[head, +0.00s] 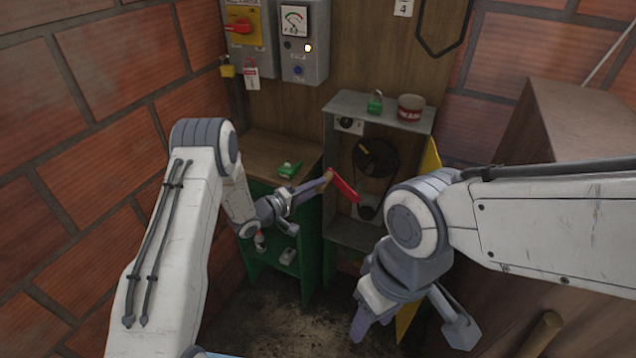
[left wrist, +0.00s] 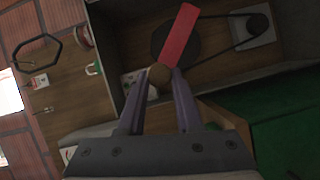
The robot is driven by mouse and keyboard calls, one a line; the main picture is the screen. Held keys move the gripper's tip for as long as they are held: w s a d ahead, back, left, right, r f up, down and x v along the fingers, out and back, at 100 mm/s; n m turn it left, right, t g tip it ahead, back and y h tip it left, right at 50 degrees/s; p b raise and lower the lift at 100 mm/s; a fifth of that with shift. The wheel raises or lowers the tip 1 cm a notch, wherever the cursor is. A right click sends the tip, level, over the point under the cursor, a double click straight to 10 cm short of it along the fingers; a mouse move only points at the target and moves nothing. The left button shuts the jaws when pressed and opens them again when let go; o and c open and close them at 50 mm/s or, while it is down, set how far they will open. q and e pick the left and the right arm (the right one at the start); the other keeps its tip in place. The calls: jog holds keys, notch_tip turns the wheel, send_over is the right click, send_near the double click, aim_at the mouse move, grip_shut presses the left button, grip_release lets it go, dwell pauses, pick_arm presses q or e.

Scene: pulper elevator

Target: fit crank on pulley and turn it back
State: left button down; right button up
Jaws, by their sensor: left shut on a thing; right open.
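The crank (head: 343,186) has a red arm and a wooden handle. My left gripper (head: 322,184) is shut on the handle, and the red arm reaches right and down toward the open pulley box (head: 352,232). In the left wrist view the crank (left wrist: 181,34) lies across the large dark pulley (left wrist: 168,42). The large pulley (head: 374,157) and a smaller lower pulley (head: 367,206) show inside the box, joined by a belt. I cannot tell whether the crank touches either. My right gripper (head: 374,322) is open and empty, low in front of the box.
A green padlock (head: 375,103) and a tin (head: 411,107) stand on the box top. A green bench (head: 262,149) holds another green item (head: 289,169). A yellow panel (head: 431,166) is right of the box. Switch boxes (head: 302,62) hang above. A large brown casing (head: 580,125) stands right.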

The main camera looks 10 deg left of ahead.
pick_arm(q)
jog(key=shift+s+a+r+p, duration=0.1)
jog(key=shift+s+a+p, duration=0.15)
jog(key=shift+s, duration=0.5)
jog(key=shift+s+a+p, duration=0.2)
jog(key=shift+s+a, duration=0.05)
jog(key=shift+s, duration=0.5)
jog(key=c, duration=1.3)
grip_release()
grip_shut()
